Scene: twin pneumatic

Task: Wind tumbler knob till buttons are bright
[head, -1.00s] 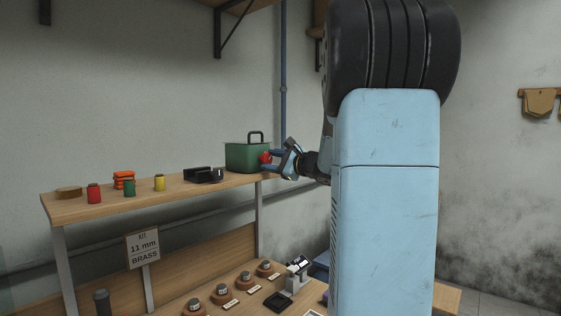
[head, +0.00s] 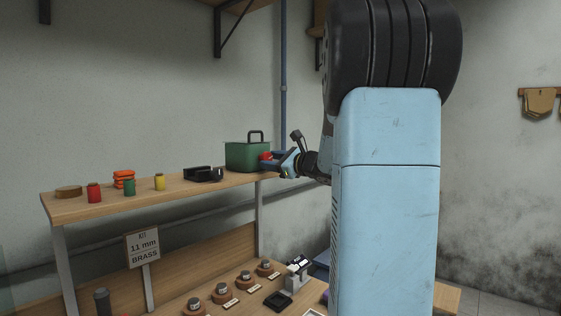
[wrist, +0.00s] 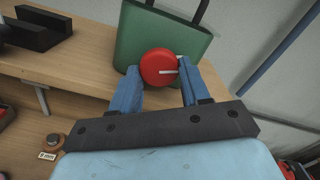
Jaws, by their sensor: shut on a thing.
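A green box with a black handle (head: 246,156) stands at the right end of the wooden shelf. On its side is a round red knob (wrist: 160,67) with a white line on its face; the knob also shows in the head view (head: 265,156). My gripper (wrist: 158,84) is shut on the red knob, one blue finger on each side. In the wrist view the white line lies nearly level, pointing right. No buttons are visible from here; the box's other faces are hidden.
Below, a bench carries several round brown bases with labels, a small scale-like device (head: 296,275) and a sign reading 11 mm BRASS (head: 142,247).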

